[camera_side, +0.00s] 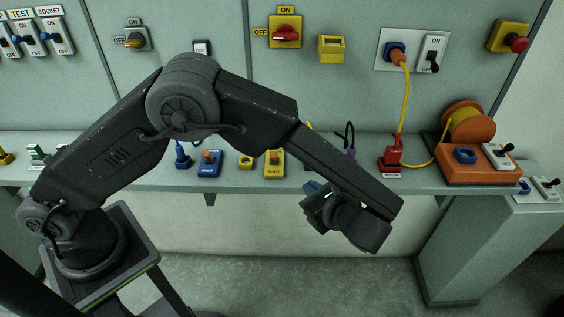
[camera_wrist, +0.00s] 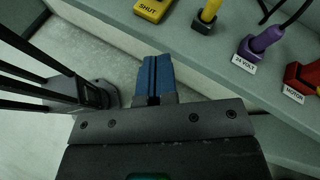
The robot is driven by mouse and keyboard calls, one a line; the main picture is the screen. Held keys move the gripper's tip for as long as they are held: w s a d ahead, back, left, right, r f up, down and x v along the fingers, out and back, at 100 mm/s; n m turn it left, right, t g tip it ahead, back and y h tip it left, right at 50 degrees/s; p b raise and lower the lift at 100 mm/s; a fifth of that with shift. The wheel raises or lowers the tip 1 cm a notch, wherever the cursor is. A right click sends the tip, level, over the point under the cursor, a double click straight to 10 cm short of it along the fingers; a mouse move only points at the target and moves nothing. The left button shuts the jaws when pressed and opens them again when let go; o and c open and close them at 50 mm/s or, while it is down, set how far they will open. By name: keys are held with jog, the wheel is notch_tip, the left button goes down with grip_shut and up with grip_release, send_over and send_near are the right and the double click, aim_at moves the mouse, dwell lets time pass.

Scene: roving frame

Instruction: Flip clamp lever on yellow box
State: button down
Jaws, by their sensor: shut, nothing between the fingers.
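A yellow box (camera_side: 280,172) marked SHUT stands on the grey bench, with a small orange lever (camera_side: 274,157) on top. In the wrist view only the labelled front of the yellow box (camera_wrist: 153,8) shows at the top edge; its lever is out of that frame. My gripper (camera_side: 312,188) hangs in front of the bench edge, right of the yellow box and apart from it. In the wrist view its blue fingers (camera_wrist: 155,72) are together with nothing between them. They point toward the bench front, short of the box.
A blue SHUT box (camera_side: 208,170) stands left of the yellow one. To its right are a yellow plug (camera_wrist: 208,12), a purple plug (camera_wrist: 262,40) and a red motor plug (camera_wrist: 304,76). An orange cable reel (camera_side: 470,125) stands farther right. Open floor lies before the bench.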

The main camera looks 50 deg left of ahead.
jog(key=x, duration=0.4)
jog(key=r+x, duration=0.1)
jog(key=x, duration=0.3)
jog(key=a+x, duration=0.1)
jog(key=x, duration=0.3)
jog(key=shift+s+r, duration=0.2)
jog(key=shift+r, duration=0.15)
jog(key=shift+a+r, duration=0.15)
jog(key=shift+a, duration=0.35)
